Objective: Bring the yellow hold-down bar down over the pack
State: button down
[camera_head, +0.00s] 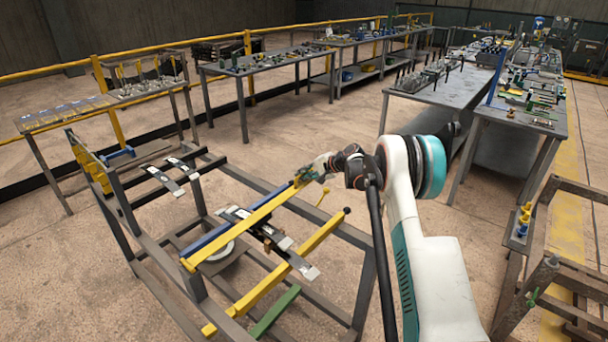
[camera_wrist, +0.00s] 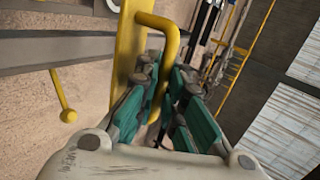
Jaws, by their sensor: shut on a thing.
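The yellow hold-down bar (camera_head: 240,228) runs slantwise across the dark rack, from its near left end up to my gripper (camera_head: 308,176). In the wrist view, my gripper (camera_wrist: 163,72) has its green-padded fingers around the bar's bent yellow handle (camera_wrist: 168,28) and is shut on it. The flat yellow bar (camera_wrist: 128,50) shows just left of the fingers. The pack (camera_head: 268,233), dark leaf strips with pale ends, lies crosswise beneath the line of the bar. The bar hides part of it. I cannot tell whether the bar touches the pack.
A second yellow bar (camera_head: 272,272) lies along the rack's near side, with a green bar (camera_head: 276,312) below. A thin yellow ball-ended lever (camera_head: 322,198) stands near my gripper. Two pale-ended strips (camera_head: 178,172) lie at the rack's far left. Workbenches (camera_head: 440,92) stand behind.

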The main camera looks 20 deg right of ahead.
jog(key=c, duration=2)
grip_release()
jog(key=shift+o, duration=0.2)
jog(key=v, duration=1.2)
jog(key=shift+s, duration=0.1)
